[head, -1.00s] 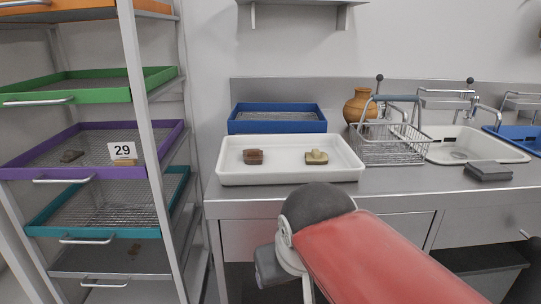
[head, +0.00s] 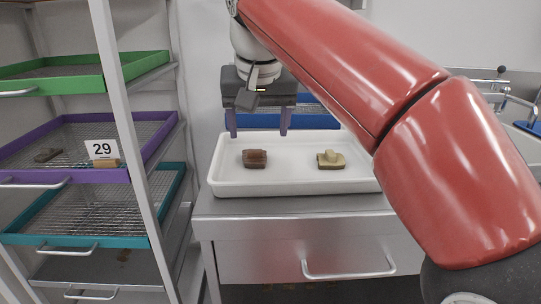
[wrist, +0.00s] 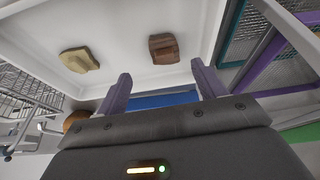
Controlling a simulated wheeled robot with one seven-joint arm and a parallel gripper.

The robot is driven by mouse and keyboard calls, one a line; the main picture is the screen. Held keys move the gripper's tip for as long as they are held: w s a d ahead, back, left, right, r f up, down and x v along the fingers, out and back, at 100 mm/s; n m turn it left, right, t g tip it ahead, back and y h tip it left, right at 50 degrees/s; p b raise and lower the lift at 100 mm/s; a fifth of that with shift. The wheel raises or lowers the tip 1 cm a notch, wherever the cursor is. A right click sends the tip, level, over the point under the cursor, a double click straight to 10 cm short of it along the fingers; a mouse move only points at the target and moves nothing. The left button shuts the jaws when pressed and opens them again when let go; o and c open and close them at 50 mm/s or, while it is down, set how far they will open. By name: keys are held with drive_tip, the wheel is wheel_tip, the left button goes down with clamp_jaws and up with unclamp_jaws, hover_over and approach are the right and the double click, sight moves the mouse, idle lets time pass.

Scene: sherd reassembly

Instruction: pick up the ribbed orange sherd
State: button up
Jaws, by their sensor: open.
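A reddish-brown sherd with ridged sides (head: 255,159) lies in the left half of the white tray (head: 290,188). It is the nearest match to a ribbed orange sherd, though it looks more brown than orange. It also shows in the wrist view (wrist: 164,48). A pale yellow sherd with a raised lump (head: 331,160) lies to its right in the tray, and left of it in the wrist view (wrist: 79,60). My gripper (head: 258,133) is open and empty, its two purple fingers pointing down above the tray's back part. The fingers are apart from both sherds.
A blue tray (head: 318,117) stands behind the white one. At left, a rack holds green, purple (head: 63,179) and teal trays; the purple one has a dark sherd (head: 47,155) and a card marked 29 (head: 102,150). The white tray is clear around both sherds.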

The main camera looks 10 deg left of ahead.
sight(254, 151)
drive_tip(key=x, duration=0.2)
drive_tip(key=b+x, duration=0.1)
drive_tip(key=x, duration=0.1)
drive_tip(key=a+x, duration=0.1)
drive_tip(key=x, duration=0.1)
drive_tip(key=shift+w+f, duration=0.2)
drive_tip(key=shift+w, duration=0.2)
drive_tip(key=c, duration=1.1)
drive_tip(key=shift+o, duration=0.2)
drive_tip(key=shift+r, duration=0.15)
